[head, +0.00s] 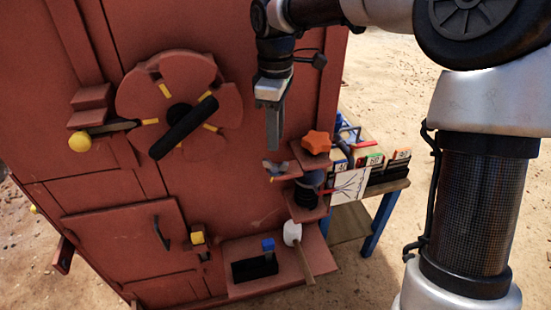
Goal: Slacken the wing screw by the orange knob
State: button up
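The orange star-shaped knob (317,142) sits on a red bracket at the right edge of the red machine. A small grey wing screw (274,168) shows on the machine's face, left of and below the knob, with a yellow mark beside it. My gripper (273,146) hangs fingers down, just above the wing screw in the picture and left of the knob. I see no contact, but the depth gap is unclear. The fingers overlap in this view, so their opening is hidden. Nothing shows held in them.
A large red handwheel with a black bar (183,127) and a yellow-ball lever (80,142) are at left. A side table (372,192) with labelled boxes stands right.

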aim_at(276, 160)
notch_tip(276, 160, down, 8)
jog(key=shift+r+b, duration=0.25)
jog(key=shift+b, duration=0.15)
grip_shut()
